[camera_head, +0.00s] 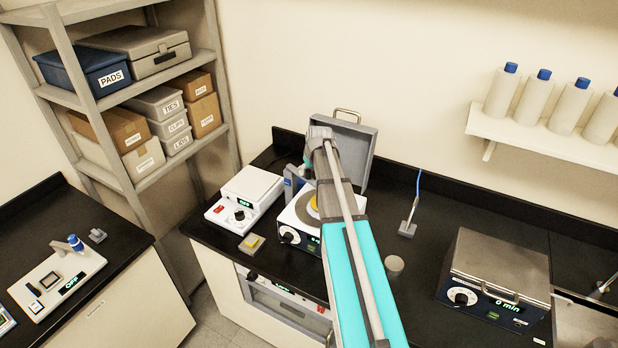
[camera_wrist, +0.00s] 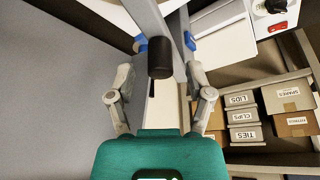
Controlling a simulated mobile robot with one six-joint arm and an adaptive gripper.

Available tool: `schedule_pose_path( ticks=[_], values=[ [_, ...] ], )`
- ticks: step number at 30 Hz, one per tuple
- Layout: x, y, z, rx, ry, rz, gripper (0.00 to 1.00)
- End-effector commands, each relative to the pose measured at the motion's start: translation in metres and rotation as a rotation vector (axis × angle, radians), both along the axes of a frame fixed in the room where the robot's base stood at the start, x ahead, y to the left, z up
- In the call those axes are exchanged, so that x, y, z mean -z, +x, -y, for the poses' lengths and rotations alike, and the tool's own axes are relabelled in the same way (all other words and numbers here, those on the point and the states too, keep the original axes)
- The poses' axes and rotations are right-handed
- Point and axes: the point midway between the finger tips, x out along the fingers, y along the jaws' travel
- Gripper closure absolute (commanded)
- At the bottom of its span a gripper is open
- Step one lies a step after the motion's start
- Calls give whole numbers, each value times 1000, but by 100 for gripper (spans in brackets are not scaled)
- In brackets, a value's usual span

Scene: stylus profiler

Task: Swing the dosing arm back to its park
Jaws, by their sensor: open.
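My gripper (camera_wrist: 164,42) is open in the wrist view, with one finger on each side of a grey bar (camera_wrist: 178,68). The bar, which looks like the dosing arm, carries a black cylinder (camera_wrist: 160,57). I cannot tell whether either finger touches it. In the head view, my arm covers much of the white instrument (camera_head: 289,219) with a round plate and a yellow spot. A blue and grey post (camera_head: 291,184) stands at its back left, beside my gripper. The fingertips are hard to make out there.
The instrument's grey lid (camera_head: 357,150) stands open behind my gripper. A white box reading OFF (camera_head: 250,187) is on the left. A small stand (camera_head: 408,226), a grey cylinder (camera_head: 394,265) and a lidded heater (camera_head: 495,275) are on the right. Shelves (camera_head: 150,95) stand far left.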

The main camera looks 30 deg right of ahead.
Motion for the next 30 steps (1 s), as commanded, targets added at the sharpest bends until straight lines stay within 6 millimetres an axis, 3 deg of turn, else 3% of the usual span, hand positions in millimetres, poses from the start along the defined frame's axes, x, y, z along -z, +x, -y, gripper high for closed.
schedule_pose_path(
  ticks=[6, 21, 30],
  values=[
    [14, 5, 0, 0, 0, 0, 33],
    [16, 7, 0, 0, 0, 0, 33],
    [16, 7, 0, 0, 0, 0, 89]
  ],
)
